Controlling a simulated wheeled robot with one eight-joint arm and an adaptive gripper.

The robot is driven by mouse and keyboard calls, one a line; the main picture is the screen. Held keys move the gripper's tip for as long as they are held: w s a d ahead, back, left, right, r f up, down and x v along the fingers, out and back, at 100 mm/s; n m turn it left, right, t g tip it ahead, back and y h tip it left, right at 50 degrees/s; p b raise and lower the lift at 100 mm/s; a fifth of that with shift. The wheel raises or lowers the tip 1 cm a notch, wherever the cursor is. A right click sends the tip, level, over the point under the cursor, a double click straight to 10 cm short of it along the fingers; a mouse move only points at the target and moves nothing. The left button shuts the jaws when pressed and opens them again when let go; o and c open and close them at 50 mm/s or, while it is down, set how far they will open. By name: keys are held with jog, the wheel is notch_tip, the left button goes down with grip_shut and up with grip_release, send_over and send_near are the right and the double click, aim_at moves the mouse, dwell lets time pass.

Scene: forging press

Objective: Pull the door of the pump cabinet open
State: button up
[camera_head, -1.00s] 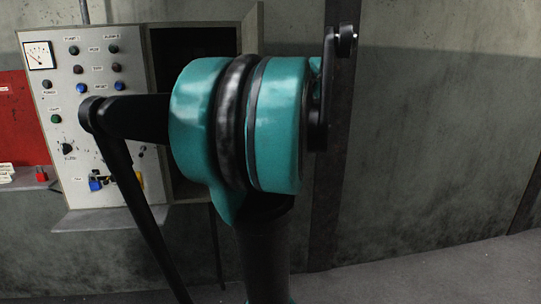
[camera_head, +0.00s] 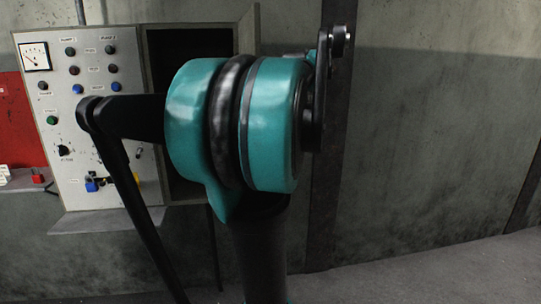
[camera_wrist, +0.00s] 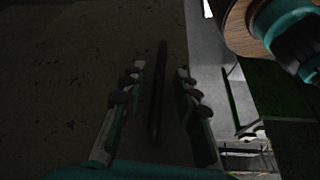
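The grey cabinet (camera_head: 132,170) with a gauge, buttons and small lamps on its front stands at the left in the head view. A dark opening (camera_head: 190,42) shows on its right, with a narrow upright panel (camera_head: 248,40), perhaps its door, at the opening's right edge. My arm hides much of the opening. My gripper (camera_wrist: 157,82) shows in the wrist view with its two fingers apart. A thin dark bar (camera_wrist: 160,75) runs lengthwise between them, before a dark mottled surface; I cannot tell whether it touches either finger. My gripper is not visible in the head view.
A red panel (camera_head: 20,125) is at the far left, with a red padlock-like item (camera_head: 38,175) below it. A dark upright post (camera_head: 330,200) stands right of my arm. The wall and floor (camera_head: 430,270) at the right are clear.

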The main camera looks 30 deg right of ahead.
jog(key=v, duration=1)
jog(key=shift+d, duration=0.1)
